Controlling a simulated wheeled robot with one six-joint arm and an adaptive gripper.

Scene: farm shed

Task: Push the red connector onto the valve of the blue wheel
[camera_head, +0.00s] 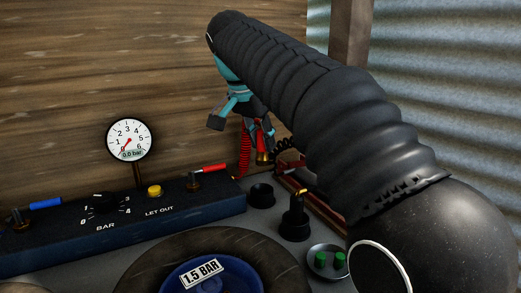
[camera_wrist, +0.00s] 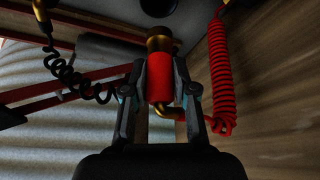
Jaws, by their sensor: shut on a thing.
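The red connector (camera_wrist: 160,77) is a red cylinder with a brass end, held between the two fingers of my gripper (camera_wrist: 160,85) in the wrist view. In the head view my gripper (camera_head: 259,130) hangs near the wooden wall, and the connector's brass end (camera_head: 263,158) points down, above the bench. The blue wheel (camera_head: 208,281), with a dark tyre and a "1.5 BAR" label, lies at the bottom of the head view, partly cut off. My gripper is apart from it, higher and farther back. I cannot make out the wheel's valve.
A dark blue control box (camera_head: 125,222) with knob and levers stands left, its gauge (camera_head: 129,139) reading about 0. A black brass-tipped piece (camera_head: 295,218), a black cup (camera_head: 261,195) and a dish with green caps (camera_head: 326,262) are on the bench. A red coiled hose (camera_wrist: 222,75) hangs beside the gripper.

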